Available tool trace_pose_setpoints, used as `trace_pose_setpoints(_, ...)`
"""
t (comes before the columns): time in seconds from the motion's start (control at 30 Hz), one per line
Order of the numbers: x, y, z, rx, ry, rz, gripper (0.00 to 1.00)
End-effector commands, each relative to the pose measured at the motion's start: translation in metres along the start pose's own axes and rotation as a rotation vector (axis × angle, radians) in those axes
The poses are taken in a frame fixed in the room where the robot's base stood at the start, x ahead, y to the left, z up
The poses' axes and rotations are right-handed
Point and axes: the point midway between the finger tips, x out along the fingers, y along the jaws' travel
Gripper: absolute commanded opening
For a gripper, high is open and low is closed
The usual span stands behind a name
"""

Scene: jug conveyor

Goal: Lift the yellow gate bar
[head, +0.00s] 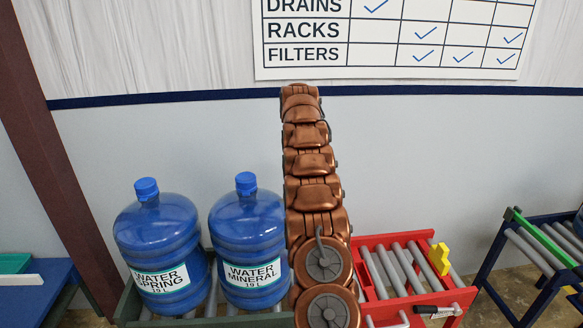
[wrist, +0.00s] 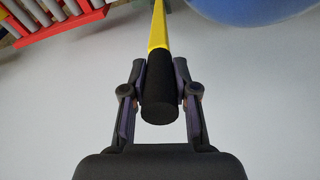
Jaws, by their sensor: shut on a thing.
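The yellow gate bar (wrist: 159,28) shows in the wrist view, running from the top edge to a thick black grip (wrist: 160,95). My gripper (wrist: 160,75) is shut on this grip, one finger against each side. In the head view my copper arm stands upright in the middle and hides my gripper and the bar. A small yellow bracket (head: 440,259) stands on the right side of the red roller conveyor (head: 370,243), with no bar seen in it.
Two blue water jugs, SPRING (head: 158,245) and MINERAL (head: 248,240), stand side by side on a green roller conveyor (head: 128,305) left of my arm. A dark blue roller stand (head: 497,245) is at the right. A blue table (head: 45,300) is at the far left.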

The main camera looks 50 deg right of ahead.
Motion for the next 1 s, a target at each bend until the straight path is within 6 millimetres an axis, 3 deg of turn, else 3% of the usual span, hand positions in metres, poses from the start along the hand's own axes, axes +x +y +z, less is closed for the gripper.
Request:
trace_pose_setpoints(0.4, 0.0029, 0.0012, 0.0006, 0.001, -0.006, 0.000, 0.00)
trace_pose_setpoints(0.43, 0.0029, 0.0012, 0.0007, 0.001, -0.006, 0.000, 0.30)
trace_pose_setpoints(0.63, 0.0017, 0.0004, 0.0004, 0.000, -0.004, 0.000, 0.51)
trace_pose_setpoints(1.0, 0.0006, -0.0010, 0.0006, -0.002, -0.002, -0.001, 0.54)
